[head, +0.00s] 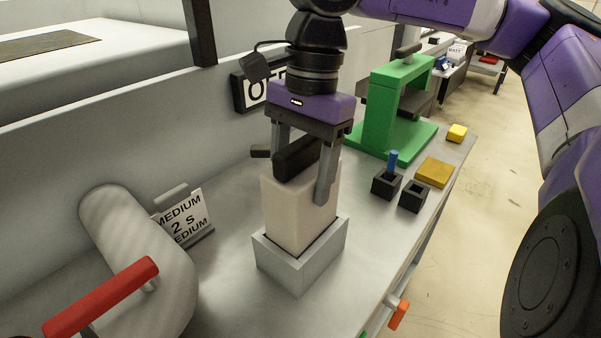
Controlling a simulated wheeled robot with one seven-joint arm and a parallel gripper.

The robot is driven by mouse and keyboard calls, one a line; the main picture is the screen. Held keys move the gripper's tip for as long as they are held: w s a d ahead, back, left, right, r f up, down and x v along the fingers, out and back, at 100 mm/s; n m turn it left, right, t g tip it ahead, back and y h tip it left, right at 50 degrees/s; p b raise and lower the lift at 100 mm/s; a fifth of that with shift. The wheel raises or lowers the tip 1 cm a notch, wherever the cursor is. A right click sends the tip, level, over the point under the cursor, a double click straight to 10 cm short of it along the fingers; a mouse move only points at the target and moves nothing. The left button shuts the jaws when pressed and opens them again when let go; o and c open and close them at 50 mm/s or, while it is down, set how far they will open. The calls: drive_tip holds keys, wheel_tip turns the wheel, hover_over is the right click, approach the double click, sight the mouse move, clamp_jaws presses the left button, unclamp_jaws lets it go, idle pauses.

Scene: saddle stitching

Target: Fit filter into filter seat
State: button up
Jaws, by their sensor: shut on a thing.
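The filter (295,212) is a tall beige block with a black bar-shaped handle on top. It stands upright in the middle of the head view, with its lower end inside the rim of the grey square filter seat (298,272). The seat's walls hide the filter's bottom, so I cannot tell how deep it sits. My gripper (301,166) points down over the filter and is shut on its black handle, one finger on each side.
A white rounded machine with a red handle (101,296) and a "MEDIUM" sign (184,219) stand to the left. Behind are a green stand (381,112), two small black holders (386,184), one with a blue peg, and yellow blocks (434,172). The grey bench (225,295) is clear around the seat.

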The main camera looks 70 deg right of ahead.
drive_tip(key=shift+f+b, duration=3.85)
drive_tip(key=shift+b, duration=0.1)
drive_tip(key=o, duration=1.9)
drive_tip(key=r, duration=0.5)
drive_tip(key=d+r+p, duration=0.1)
drive_tip(key=r, duration=0.1)
drive_tip(key=shift+s+d+r, duration=0.1)
drive_tip(key=shift+s+r, duration=0.05)
drive_tip(key=shift+r, duration=0.2)
